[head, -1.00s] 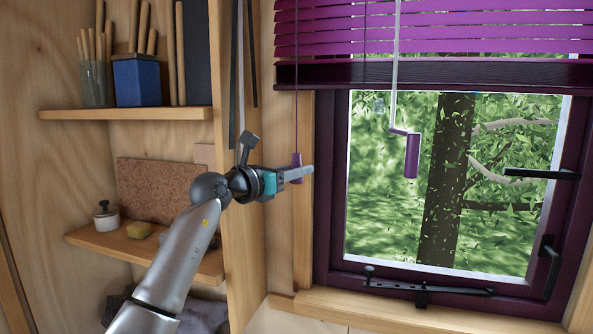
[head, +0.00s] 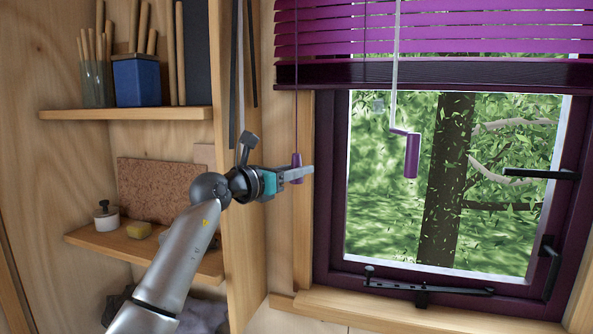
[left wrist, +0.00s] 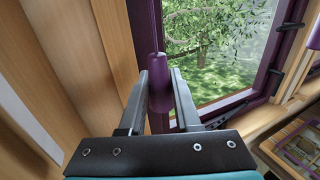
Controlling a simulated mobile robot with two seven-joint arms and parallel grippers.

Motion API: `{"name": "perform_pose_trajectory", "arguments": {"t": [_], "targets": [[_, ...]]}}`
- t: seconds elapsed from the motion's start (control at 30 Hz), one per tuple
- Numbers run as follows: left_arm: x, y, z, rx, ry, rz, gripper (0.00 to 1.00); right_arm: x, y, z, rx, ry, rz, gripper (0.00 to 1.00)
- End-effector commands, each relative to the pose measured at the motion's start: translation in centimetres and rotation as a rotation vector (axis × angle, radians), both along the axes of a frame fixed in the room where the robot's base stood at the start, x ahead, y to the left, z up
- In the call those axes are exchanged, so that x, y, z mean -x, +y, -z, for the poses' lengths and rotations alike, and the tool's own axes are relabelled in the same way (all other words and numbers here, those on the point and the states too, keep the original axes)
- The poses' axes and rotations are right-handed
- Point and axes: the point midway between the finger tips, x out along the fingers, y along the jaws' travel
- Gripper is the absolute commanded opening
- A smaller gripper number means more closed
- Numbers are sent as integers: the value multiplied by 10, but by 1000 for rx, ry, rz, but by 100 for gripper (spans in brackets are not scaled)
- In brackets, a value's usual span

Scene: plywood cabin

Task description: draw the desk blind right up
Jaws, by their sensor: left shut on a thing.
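The purple slatted blind (head: 430,43) hangs over the upper part of the window, its slats partly gathered above a dark bottom rail (head: 420,73). A thin pull cord (head: 296,110) hangs at the blind's left side and ends in a purple cord pull (head: 297,160). My left gripper (head: 300,174) is shut on this cord pull. In the left wrist view the cord pull (left wrist: 157,72) sits between the two fingers (left wrist: 160,85). A purple crank handle (head: 412,155) hangs on a pale wand in front of the glass. My right gripper is not in view.
The purple window frame (head: 325,190) has a stay bar (head: 425,288) along its sill and a handle at right. At left, wooden shelves (head: 125,114) hold a blue pot (head: 136,82), a glass of sticks, a corkboard and a small jar.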

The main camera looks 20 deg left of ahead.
Motion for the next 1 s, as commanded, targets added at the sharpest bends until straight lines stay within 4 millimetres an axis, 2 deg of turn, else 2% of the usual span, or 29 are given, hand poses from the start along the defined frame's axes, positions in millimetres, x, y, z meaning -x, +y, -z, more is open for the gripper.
{"name": "perform_pose_trajectory", "arguments": {"t": [0.2, 0.37, 0.47, 0.8, 1.0], "targets": [[0, 0, 3, 0, 1, 0, 0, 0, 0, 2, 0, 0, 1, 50], [0, 0, 23, -3, 3, -1, 0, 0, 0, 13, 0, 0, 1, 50], [0, 1, 44, -2, 5, 0, 0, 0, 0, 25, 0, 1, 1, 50], [0, 0, 148, -3, 10, 0, 0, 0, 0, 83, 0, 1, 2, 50], [0, 0, 199, -2, 10, 0, 0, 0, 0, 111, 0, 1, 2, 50]]}}
